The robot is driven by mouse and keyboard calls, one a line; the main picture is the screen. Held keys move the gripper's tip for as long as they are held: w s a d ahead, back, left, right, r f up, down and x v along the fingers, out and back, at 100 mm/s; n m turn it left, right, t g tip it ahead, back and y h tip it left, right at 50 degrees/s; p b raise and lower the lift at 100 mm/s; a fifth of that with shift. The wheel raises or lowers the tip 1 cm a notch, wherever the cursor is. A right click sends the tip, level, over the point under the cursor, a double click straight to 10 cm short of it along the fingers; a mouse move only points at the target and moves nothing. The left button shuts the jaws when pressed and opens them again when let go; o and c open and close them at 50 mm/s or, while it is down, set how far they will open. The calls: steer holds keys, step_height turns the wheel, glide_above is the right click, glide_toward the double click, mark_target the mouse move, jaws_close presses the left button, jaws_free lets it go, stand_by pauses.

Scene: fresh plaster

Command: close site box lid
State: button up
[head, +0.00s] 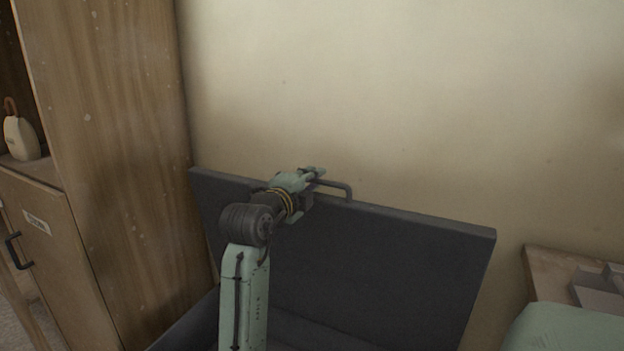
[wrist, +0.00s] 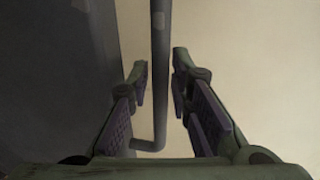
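The site box's dark grey lid (head: 390,260) stands raised, close to the wall, with the open box (head: 195,325) below it at the bottom of the head view. A bar handle (head: 348,190) sticks out at the lid's top edge. My gripper (head: 318,177) is at this handle. In the wrist view the handle (wrist: 160,75) runs between the two fingers of my gripper (wrist: 158,85), with gaps on both sides. The fingers are open and not closed on it. The lid (wrist: 60,70) fills the left of the wrist view. The box's inside is mostly hidden by my arm.
A tall wooden cabinet (head: 115,150) stands close on the left, with a cream object (head: 20,137) on its shelf. A wooden surface with grey blocks (head: 597,290) and a pale green thing (head: 565,328) are at the lower right. The plaster wall (head: 420,90) is behind the lid.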

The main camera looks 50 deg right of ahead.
steer(key=shift+c, duration=0.3)
jaws_close()
stand_by(0.4)
